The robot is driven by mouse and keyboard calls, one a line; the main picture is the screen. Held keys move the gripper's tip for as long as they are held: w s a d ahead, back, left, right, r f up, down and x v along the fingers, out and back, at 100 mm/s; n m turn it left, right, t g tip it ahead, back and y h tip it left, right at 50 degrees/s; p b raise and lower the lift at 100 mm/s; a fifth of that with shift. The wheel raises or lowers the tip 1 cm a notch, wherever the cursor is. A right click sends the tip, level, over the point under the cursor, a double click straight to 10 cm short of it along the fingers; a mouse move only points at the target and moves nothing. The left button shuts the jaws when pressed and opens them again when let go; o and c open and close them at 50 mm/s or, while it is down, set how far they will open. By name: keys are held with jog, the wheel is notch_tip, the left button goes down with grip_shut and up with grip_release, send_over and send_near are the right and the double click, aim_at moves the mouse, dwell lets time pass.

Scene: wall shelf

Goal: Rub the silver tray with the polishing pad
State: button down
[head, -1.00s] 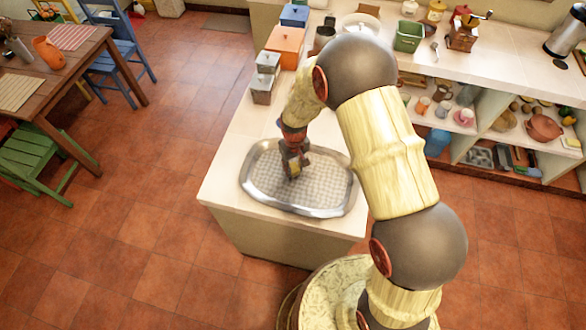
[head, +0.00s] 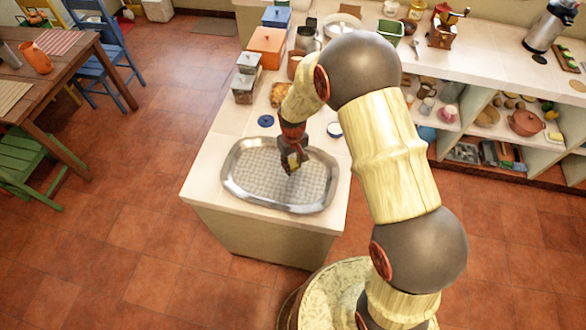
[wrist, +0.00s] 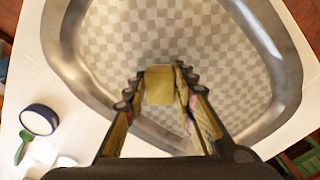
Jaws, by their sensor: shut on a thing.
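The silver tray (head: 284,207) lies flat on the near end of the white counter. It is oval-cornered with a wide shiny rim and a checkered-looking middle; its rim also shows in the wrist view (wrist: 66,62). The pad is over the checkered surface inside the rim. I cannot tell whether it touches the tray.
A blue lid (head: 265,121) lies behind the tray, with lidded grey canisters (head: 243,88) and an orange box (head: 267,46) farther back. Open floor lies left of the counter.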

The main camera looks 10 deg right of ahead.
jog(key=shift+s+r+p, duration=0.2)
jog(key=shift+r+p, duration=1.15)
jog(key=shift+r, duration=1.35)
jog(key=shift+f, duration=0.1)
